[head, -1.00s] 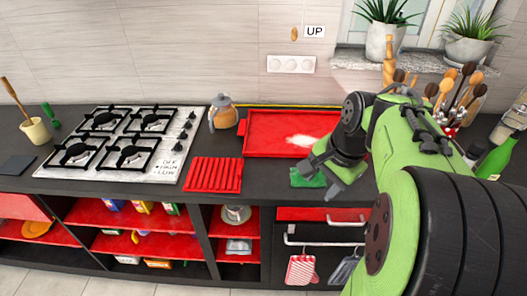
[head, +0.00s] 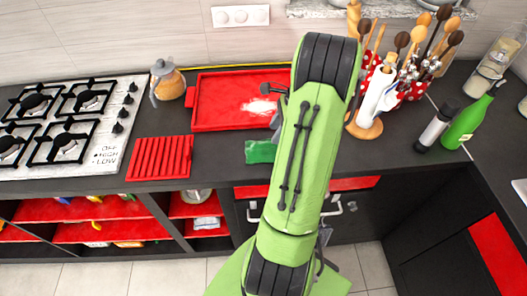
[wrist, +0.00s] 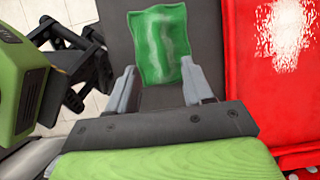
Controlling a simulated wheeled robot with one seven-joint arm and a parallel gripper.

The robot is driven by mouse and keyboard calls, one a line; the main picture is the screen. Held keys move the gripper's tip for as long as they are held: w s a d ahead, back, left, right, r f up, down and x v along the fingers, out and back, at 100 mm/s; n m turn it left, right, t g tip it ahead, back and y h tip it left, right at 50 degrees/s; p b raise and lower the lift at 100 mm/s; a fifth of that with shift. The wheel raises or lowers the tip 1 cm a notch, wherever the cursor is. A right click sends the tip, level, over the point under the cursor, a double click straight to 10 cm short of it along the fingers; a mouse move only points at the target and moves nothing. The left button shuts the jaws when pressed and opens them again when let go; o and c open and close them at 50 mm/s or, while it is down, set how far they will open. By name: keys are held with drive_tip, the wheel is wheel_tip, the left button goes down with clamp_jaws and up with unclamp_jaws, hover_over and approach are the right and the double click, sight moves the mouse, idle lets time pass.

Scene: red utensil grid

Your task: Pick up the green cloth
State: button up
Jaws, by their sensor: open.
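The green cloth (head: 260,152) lies flat on the dark counter, just in front of the red tray, in the head view. In the wrist view the green cloth (wrist: 160,45) lies beyond my fingertips, in line with the gap between them. My gripper (wrist: 167,82) is open and empty, with a grey finger on either side of the gap. The fingers seem not to touch the cloth. In the head view my arm hides the gripper and covers the area right of the cloth.
The red tray (head: 215,103) lies behind the cloth and shows right of my gripper in the wrist view. A red slatted grid (head: 160,158) lies to the left. A paper towel roll (head: 376,100), utensils and a green bottle (head: 467,122) stand at the right.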

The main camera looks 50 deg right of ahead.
sight(268, 143)
drive_tip(key=b+x, duration=0.1)
drive_tip(key=x, duration=0.6)
drive_tip(key=shift+w+d+b, duration=0.1)
drive_tip(key=shift+b, duration=0.2)
clamp_jaws()
